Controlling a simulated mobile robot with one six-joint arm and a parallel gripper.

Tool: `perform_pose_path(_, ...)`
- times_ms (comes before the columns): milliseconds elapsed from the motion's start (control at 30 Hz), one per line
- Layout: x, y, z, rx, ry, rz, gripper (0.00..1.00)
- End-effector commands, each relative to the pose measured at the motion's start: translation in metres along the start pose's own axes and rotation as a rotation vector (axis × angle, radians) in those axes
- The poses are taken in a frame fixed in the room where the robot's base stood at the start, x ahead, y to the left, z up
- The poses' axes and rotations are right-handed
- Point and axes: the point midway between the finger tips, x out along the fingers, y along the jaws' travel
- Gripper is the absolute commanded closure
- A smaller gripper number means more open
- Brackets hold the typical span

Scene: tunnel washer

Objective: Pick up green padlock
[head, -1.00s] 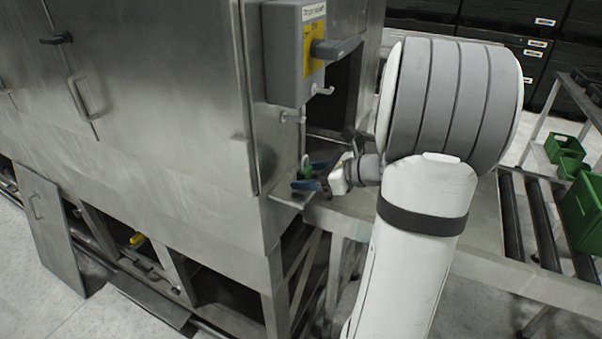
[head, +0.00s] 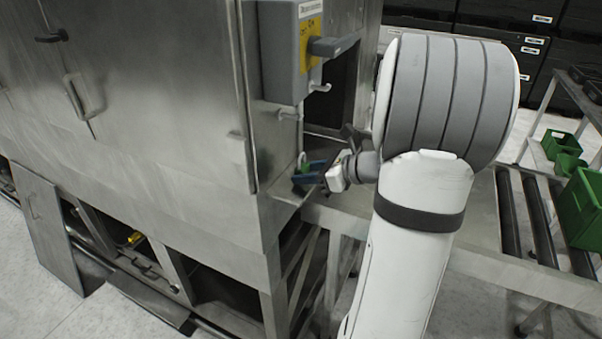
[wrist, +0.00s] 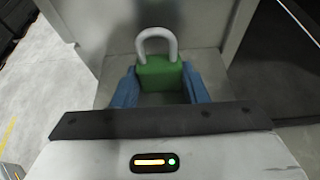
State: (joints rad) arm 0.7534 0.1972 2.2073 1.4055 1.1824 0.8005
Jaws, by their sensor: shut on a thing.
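The green padlock (wrist: 160,75) shows in the wrist view between the two blue fingers of my gripper (wrist: 158,88), with its grey shackle pointing away from the gripper. My gripper is shut on the padlock's green body. In the head view my gripper (head: 308,176) is beside the corner of the steel washer, above a small ledge. The padlock is small in the head view and mostly hidden by the fingers. I cannot tell whether it touches the ledge.
The steel washer (head: 160,110) fills the left, with a grey switch box (head: 285,55) and hooks above my gripper. A yellow object (head: 135,237) lies under the washer.

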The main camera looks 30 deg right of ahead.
Motion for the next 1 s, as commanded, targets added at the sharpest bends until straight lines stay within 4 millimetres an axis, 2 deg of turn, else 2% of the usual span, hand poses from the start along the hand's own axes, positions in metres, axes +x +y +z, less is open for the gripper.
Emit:
perform_pose_path(233, -0.008, 0.000, 0.009, -0.005, -0.001, -0.002, 0.85)
perform_pose_path(567, -0.031, 0.000, 0.063, -0.008, -0.001, -0.003, 0.85)
perform_pose_path(767, -0.069, -0.002, 0.046, 0.002, 0.000, -0.008, 0.85)
perform_pose_path(1000, -0.128, -0.002, 0.021, 0.003, 0.000, -0.010, 0.85)
